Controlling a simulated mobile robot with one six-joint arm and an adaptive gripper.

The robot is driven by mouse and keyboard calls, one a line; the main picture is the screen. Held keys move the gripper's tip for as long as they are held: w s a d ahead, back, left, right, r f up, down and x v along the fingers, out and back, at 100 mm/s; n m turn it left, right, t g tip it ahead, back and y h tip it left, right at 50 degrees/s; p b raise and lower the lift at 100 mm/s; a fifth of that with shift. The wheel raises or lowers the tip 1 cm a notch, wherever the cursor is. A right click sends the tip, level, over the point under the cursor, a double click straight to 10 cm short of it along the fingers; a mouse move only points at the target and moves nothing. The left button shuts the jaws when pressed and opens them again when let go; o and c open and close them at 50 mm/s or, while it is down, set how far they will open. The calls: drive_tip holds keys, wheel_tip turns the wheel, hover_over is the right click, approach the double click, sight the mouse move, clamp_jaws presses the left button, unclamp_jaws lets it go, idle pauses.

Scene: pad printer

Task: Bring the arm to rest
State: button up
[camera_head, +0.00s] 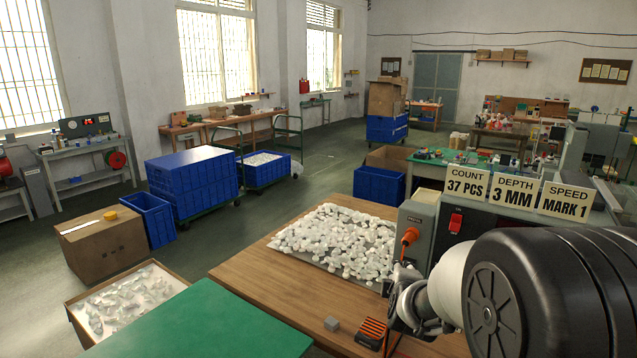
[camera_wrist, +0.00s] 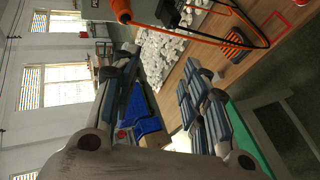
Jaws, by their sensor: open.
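My arm (camera_head: 500,285) reaches in from the lower right in the head view, its large dark joint close to the camera. My gripper (camera_head: 404,290) is at its far end, in front of the grey machine and near the right part of the wooden table; the arm partly hides it. In the wrist view my gripper (camera_wrist: 165,75) has its two dark fingers spread wide apart, with nothing between them. The table and floor show beyond the gap.
The wooden table (camera_head: 240,273) bears a sheet of white pieces (camera_head: 335,240), a small grey block (camera_head: 331,323) and an orange-and-black pedal (camera_head: 371,332). The grey machine (camera_head: 417,225) with an orange-tipped part (camera_head: 410,236) stands close to the gripper. A green surface (camera_head: 200,325) lies front left.

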drive_tip(key=s+a+r+m+g+y+b, duration=0.1)
drive_tip(key=s+a+m+g, duration=0.15)
drive_tip(key=s, duration=0.65)
drive_tip(key=s+a+m+g+y+b, duration=0.15)
drive_tip(key=s+m, duration=0.25)
drive_tip(key=s, duration=0.5)
drive_tip(key=s+a+r+m+g+y+b, duration=0.1)
drive_tip(key=s+a+m+b, duration=0.15)
drive_tip(key=s, duration=0.65)
drive_tip(key=s+f+m+g, duration=0.1)
drive_tip(key=s+f+m, duration=0.1)
drive_tip(key=s, duration=0.5)
drive_tip(key=s+d+f+m+g+h, duration=0.1)
drive_tip(key=s+f+m+g, duration=0.1)
drive_tip(key=s+m, duration=0.2)
drive_tip(key=s+b, duration=0.1)
drive_tip(key=s, duration=0.2)
drive_tip(key=shift+f, duration=0.2)
